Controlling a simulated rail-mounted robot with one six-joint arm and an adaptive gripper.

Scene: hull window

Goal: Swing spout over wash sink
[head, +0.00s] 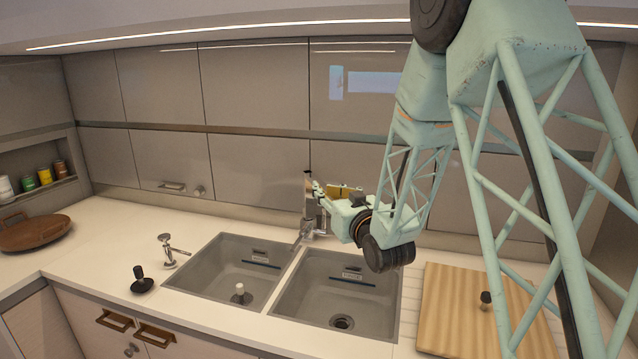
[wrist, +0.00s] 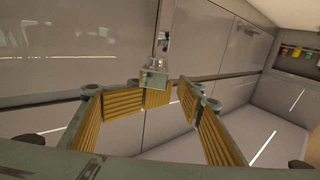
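The chrome tap (head: 308,215) stands behind the two basins, near the divider between them. Its spout (head: 298,240) points forward and slightly left, ending near the divider at the left basin (head: 215,262). The right basin (head: 375,300) has an open drain. My gripper (head: 322,190) is beside the upper part of the tap. In the wrist view my gripper (wrist: 172,98) is open, with yellow pads apart. A metal piece of the tap (wrist: 153,76) shows just beyond the fingertips; contact cannot be told.
A small stopper (head: 239,293) stands in the left basin. A chrome fitting (head: 170,250) and a black-based knob (head: 141,281) stand left of it. A wooden board (head: 455,308) lies at the right. Wall panels (head: 255,160) rise close behind the tap.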

